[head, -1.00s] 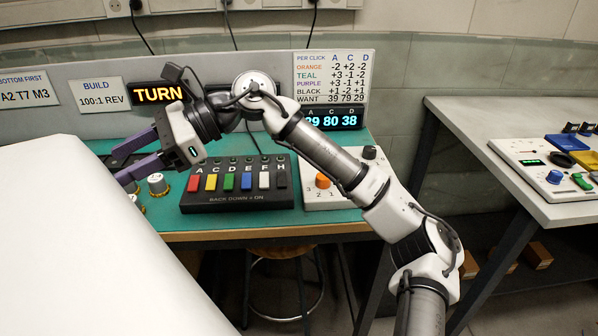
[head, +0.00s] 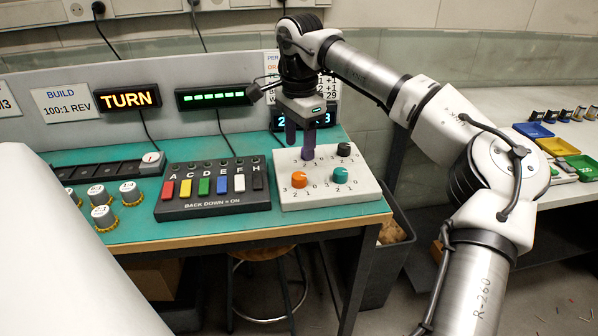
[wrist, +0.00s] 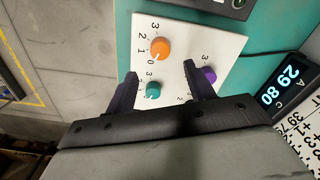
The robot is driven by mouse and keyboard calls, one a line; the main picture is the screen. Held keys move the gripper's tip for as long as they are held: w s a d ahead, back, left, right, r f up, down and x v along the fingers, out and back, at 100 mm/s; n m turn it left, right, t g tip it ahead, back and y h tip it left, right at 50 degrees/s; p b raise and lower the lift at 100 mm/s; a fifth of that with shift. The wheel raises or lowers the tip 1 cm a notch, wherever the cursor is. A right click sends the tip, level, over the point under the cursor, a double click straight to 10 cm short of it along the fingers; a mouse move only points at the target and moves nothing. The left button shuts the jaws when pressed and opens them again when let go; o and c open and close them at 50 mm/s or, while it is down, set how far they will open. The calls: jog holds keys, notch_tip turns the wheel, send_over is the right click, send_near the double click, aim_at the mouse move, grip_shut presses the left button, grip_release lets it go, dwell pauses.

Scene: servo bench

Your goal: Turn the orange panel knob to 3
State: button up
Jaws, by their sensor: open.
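The orange knob (head: 299,179) is at the front left of a white knob panel (head: 330,196), with numbers 0 to 3 around it. In the wrist view the orange knob (wrist: 161,48) shows beyond my fingertips; its white mark seems to point near 0. My gripper (head: 299,147) is open and empty, fingers down, above the back left of the panel. In the wrist view my gripper (wrist: 160,76) has its fingers apart, touching no knob that I can make out. The teal knob (wrist: 153,91) shows near one finger and the purple knob (wrist: 208,75) near the other.
A black knob (head: 343,149) is at the panel's back right. A switch box (head: 213,191) with coloured rockers stands left of the panel. Lit signs (head: 127,98) and a blue number display (wrist: 284,83) are behind.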

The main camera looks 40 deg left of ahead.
aim_at(299, 175)
notch_tip(299, 175, down, 8)
jog(key=shift+f, duration=0.15)
dwell(0.3)
jog(key=c, duration=1)
